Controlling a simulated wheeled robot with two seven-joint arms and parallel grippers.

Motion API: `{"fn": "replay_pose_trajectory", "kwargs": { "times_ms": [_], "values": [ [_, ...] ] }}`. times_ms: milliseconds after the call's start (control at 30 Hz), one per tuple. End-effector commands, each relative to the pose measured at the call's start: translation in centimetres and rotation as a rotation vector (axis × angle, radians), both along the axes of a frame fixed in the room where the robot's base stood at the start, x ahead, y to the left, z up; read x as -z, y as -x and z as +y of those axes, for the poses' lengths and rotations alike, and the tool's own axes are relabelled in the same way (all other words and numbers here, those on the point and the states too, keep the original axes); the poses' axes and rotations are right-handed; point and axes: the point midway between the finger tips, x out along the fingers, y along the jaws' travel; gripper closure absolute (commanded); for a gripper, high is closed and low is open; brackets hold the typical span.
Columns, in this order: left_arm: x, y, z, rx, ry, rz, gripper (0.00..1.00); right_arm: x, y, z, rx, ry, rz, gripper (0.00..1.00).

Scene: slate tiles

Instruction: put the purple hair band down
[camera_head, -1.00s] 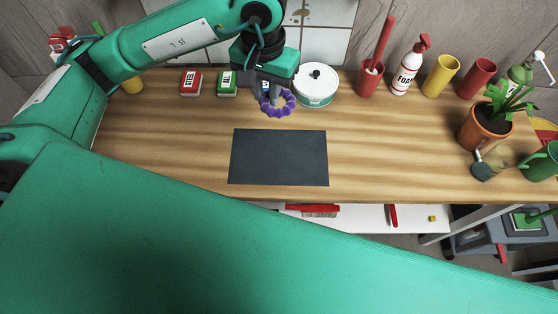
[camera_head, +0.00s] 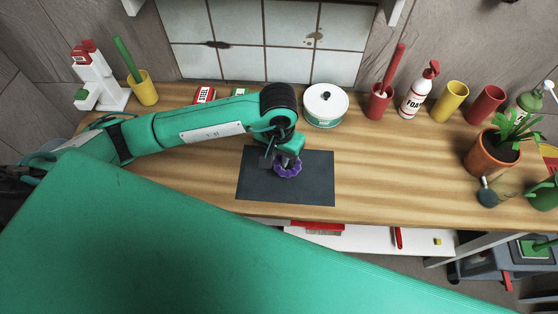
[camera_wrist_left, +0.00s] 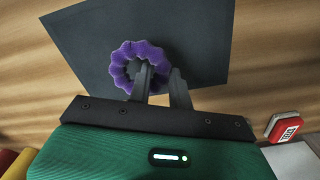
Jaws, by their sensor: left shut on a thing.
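The purple hair band (camera_head: 290,171) is a scalloped ring over the dark slate-grey mat (camera_head: 318,190). My left gripper (camera_head: 278,161) comes down from the left and is shut on the band. In the left wrist view, one finger of the gripper (camera_wrist_left: 160,80) lies over the band's opening and the other at its right edge; the band (camera_wrist_left: 122,58) shows against the mat (camera_wrist_left: 200,45). Whether the band touches the mat is hard to tell. My right gripper is out of view.
A white round tin (camera_head: 325,107) stands behind the mat. A red box (camera_head: 204,95) and a green box (camera_head: 240,91) lie behind my left arm. A red cup (camera_head: 378,104), foam bottle (camera_head: 416,92) and potted plant (camera_head: 489,153) stand right. Bare wood lies right of the mat.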

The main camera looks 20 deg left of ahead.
Motion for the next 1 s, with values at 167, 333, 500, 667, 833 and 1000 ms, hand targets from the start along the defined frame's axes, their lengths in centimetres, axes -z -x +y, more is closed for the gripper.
{"fn": "replay_pose_trajectory", "kwargs": {
  "times_ms": [167,333,500,667,833,1000],
  "values": [
    [2.0,0.1,0.0,-0.002,0.000,0.004,1.00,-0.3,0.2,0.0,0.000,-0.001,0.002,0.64],
    [3.7,0.0,0.0,0.000,0.000,0.001,1.00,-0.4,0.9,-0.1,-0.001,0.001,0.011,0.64],
    [3.8,0.0,0.0,0.000,0.000,0.000,1.00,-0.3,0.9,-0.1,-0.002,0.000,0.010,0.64],
    [4.0,0.0,0.0,0.000,-0.001,-0.001,1.00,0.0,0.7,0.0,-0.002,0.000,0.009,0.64],
    [4.0,0.0,0.0,0.000,-0.001,0.000,0.60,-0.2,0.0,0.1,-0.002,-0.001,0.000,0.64],
    [4.0,0.0,0.0,0.000,-0.001,0.000,0.58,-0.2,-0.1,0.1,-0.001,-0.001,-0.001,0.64]
  ]
}}
